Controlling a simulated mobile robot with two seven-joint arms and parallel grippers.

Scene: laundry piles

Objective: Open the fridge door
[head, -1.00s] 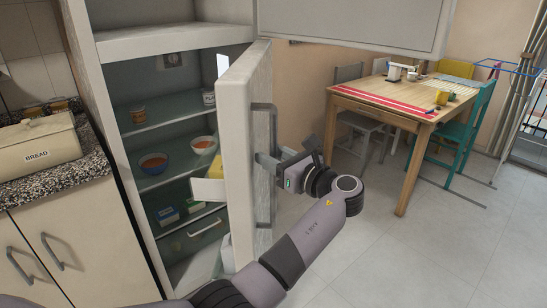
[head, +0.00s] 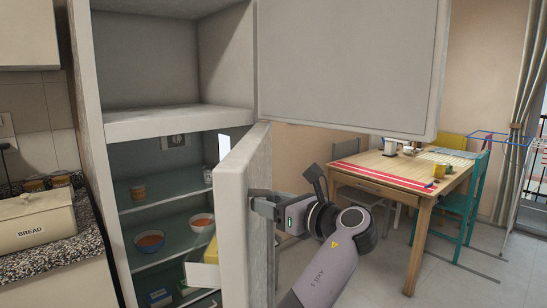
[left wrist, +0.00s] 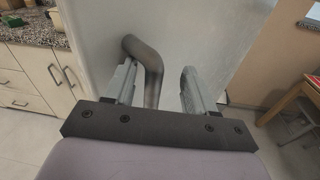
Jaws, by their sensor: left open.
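The fridge door (head: 232,210) stands partly open, seen nearly edge-on in the head view; its pale face also shows in the left wrist view (left wrist: 190,35). A grey bar handle (head: 272,262) runs down its outer face. My left gripper (head: 258,203) is at the upper end of the handle. In the left wrist view the two fingers of the left gripper (left wrist: 158,90) are spread apart, with the bent end of the handle (left wrist: 150,65) between them, nearer the left finger. Contact cannot be told. My right gripper is not in view.
Fridge shelves hold bowls (head: 149,240) and a jar (head: 138,189). An open upper cupboard door (head: 350,65) hangs above my left arm. A counter with a bread bin (head: 35,222) is at left. A wooden table (head: 395,168) with chairs stands at right; floor is free before it.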

